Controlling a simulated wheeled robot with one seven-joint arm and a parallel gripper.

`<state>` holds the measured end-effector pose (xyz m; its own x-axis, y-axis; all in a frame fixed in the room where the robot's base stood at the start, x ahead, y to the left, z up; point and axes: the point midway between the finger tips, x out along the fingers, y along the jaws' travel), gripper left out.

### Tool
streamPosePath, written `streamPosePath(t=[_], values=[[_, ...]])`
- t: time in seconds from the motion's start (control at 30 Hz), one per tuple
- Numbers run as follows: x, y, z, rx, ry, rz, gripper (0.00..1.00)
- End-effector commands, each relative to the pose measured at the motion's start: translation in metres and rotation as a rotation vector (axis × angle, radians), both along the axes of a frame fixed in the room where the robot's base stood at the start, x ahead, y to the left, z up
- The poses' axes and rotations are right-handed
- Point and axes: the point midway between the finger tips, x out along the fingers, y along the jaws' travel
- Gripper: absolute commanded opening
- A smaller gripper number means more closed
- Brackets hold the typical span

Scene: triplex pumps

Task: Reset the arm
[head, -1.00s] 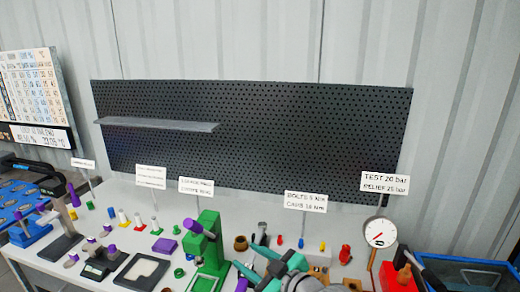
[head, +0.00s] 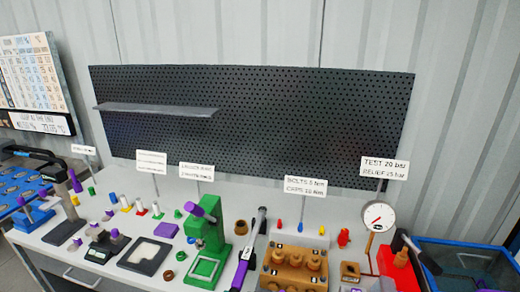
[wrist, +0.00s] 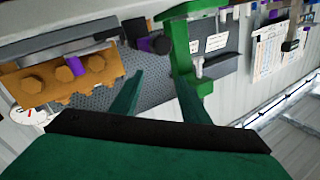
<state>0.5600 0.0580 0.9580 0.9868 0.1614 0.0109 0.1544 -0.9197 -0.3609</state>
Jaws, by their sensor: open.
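My gripper (wrist: 158,92) shows in the wrist view as two dark green fingers spread apart with nothing between them. The head view does not show it. In the wrist view a bronze pump block (wrist: 45,85) with hexagonal heads and a purple part is to the left of the fingers. A green press (wrist: 182,45) is beyond the fingers. In the head view the same bronze block (head: 290,266) and green press (head: 208,232) stand on the bench, apart from each other.
A torque wrench (head: 247,255) with a purple part leans between press and block. A pressure gauge (head: 378,216), a red hand pump (head: 400,262) and a blue crate (head: 470,258) are at the right. Small coloured parts cover the left bench. A pegboard (head: 250,125) stands behind.

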Motion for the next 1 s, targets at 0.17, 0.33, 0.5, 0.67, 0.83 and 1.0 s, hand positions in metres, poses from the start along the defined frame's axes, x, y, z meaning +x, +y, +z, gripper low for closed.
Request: streamPosePath(t=[0.17, 0.33, 0.5, 0.67, 0.83, 1.0], values=[[-0.053, -0.003, -0.043, 0.014, 0.069, -0.086, 0.42], [-0.108, -0.011, -0.074, -0.012, 0.123, -0.153, 0.42], [-0.167, -0.02, -0.096, -0.073, 0.17, -0.194, 0.42], [-0.222, -0.033, -0.105, -0.155, 0.201, -0.208, 0.42], [-0.276, -0.046, -0.104, -0.257, 0.219, -0.188, 0.42], [-0.312, -0.054, -0.095, -0.344, 0.218, -0.147, 0.42]])
